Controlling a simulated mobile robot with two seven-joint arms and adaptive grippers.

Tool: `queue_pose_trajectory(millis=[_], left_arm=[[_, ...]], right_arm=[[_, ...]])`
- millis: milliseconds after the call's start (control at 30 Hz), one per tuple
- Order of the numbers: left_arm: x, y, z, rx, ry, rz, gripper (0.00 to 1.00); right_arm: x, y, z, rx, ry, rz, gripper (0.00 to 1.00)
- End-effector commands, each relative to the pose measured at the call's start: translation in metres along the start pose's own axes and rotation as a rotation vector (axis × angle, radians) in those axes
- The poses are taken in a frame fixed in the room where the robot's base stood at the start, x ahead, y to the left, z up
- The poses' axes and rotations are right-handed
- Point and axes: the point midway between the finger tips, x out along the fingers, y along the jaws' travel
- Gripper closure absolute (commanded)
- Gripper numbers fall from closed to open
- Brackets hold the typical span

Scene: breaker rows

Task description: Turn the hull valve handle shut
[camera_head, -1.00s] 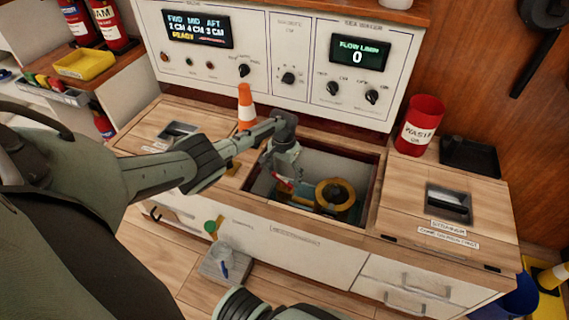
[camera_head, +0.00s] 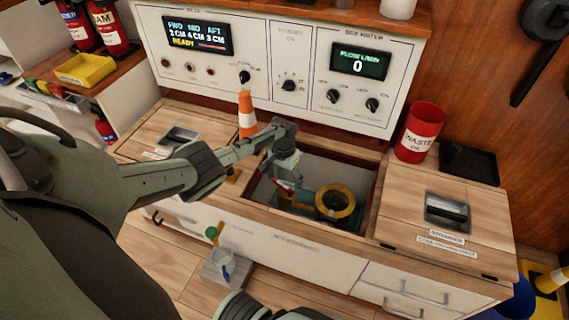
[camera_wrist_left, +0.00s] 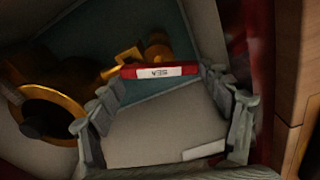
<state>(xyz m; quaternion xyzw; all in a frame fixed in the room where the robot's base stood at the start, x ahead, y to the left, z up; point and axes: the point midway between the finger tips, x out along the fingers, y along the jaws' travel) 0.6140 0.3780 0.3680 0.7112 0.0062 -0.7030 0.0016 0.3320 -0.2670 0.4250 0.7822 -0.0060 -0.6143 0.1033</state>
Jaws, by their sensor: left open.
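The hull valve handle (camera_wrist_left: 180,72) is a red bar with a white label in the left wrist view. It lies across the far side of the gap between my left gripper's fingers (camera_wrist_left: 165,118). A small red part of it shows in the head view (camera_head: 281,184), mostly hidden by the gripper. Brass pipework (camera_wrist_left: 155,50) lies behind the handle.
A round brass-rimmed fitting (camera_head: 348,203) sits in the well, right of the gripper. The well's wooden rim (camera_head: 372,195) is close around it. An orange cone (camera_head: 247,115) stands behind my forearm.

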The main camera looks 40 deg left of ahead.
Motion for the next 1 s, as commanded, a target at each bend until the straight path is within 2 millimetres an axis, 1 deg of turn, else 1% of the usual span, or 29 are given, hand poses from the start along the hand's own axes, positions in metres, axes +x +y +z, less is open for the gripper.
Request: queue_pose_trajectory(millis=[33, 733, 867, 1000], left_arm=[[-0.031, -0.004, -0.010, -0.030, -0.007, 0.015, 0.00], [-0.053, -0.004, -0.011, -0.028, -0.008, 0.013, 0.00], [-0.051, -0.003, -0.007, -0.024, -0.014, 0.012, 0.00], [-0.054, -0.003, -0.007, -0.021, -0.015, 0.011, 0.00]], right_arm=[[-0.005, 0.001, -0.001, 0.000, -0.003, -0.003, 0.60], [0.038, -0.009, 0.018, 0.005, -0.023, -0.030, 0.60], [0.048, -0.011, 0.025, 0.000, -0.030, -0.030, 0.60], [0.057, -0.011, 0.032, -0.008, -0.037, -0.028, 0.60]])
